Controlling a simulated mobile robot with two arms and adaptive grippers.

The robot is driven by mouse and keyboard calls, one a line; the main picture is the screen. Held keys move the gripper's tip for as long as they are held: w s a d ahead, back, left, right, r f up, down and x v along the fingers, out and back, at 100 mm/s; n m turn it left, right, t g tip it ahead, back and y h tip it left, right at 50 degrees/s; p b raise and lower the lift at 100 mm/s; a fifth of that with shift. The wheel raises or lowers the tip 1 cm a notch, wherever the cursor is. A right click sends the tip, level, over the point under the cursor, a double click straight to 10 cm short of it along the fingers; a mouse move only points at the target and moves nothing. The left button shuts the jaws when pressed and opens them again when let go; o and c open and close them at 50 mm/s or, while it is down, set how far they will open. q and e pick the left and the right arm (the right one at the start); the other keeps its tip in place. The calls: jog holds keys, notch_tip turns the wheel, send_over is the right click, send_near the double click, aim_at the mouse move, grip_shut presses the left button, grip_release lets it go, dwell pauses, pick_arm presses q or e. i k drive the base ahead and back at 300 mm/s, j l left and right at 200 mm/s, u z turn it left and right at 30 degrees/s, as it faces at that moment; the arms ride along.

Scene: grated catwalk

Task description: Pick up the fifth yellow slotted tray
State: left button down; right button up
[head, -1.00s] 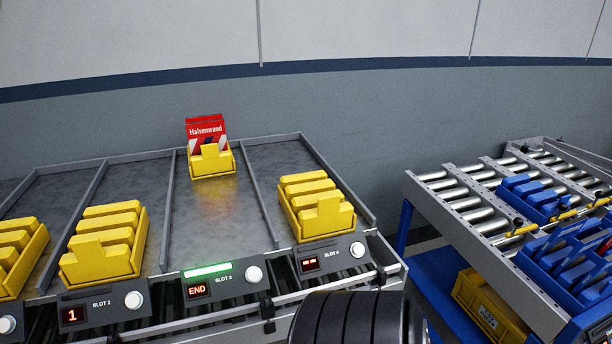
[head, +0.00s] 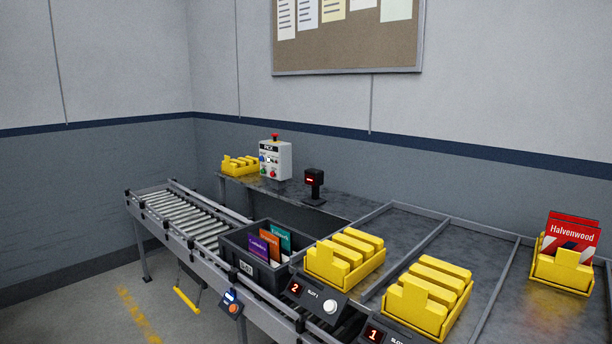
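Several yellow slotted trays are in the head view. One small yellow slotted tray (head: 240,166) sits at the far left end of the back bench, beside a control box. One yellow slotted tray (head: 343,262) is in the slot 1 lane and another (head: 428,297) is in the slot 2 lane. A yellow tray (head: 562,270) at the right holds red Halvenwood cards (head: 572,231). No label shows which tray is the fifth. Neither gripper is in view.
A dark bin (head: 262,262) with coloured books sits on the roller conveyor (head: 185,215). The grey control box (head: 275,160) and a small black scanner (head: 314,184) stand on the back bench (head: 350,208). Open floor (head: 110,305) lies left of the conveyor.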

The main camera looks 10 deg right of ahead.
aim_at(241, 166)
jog(key=i+j+u, duration=0.7)
jog(key=i+u, duration=0.35)
jog(key=i, duration=0.2)
jog(key=i+j, duration=0.1)
jog(key=i, duration=0.4)
jog(key=i+j, duration=0.15)
jog(key=i, duration=0.35)
jog(key=i+j, duration=0.1)
jog(key=i, duration=0.4)
jog(key=i+j, duration=0.1)
jog(key=i, duration=0.4)
jog(key=z, duration=0.05)
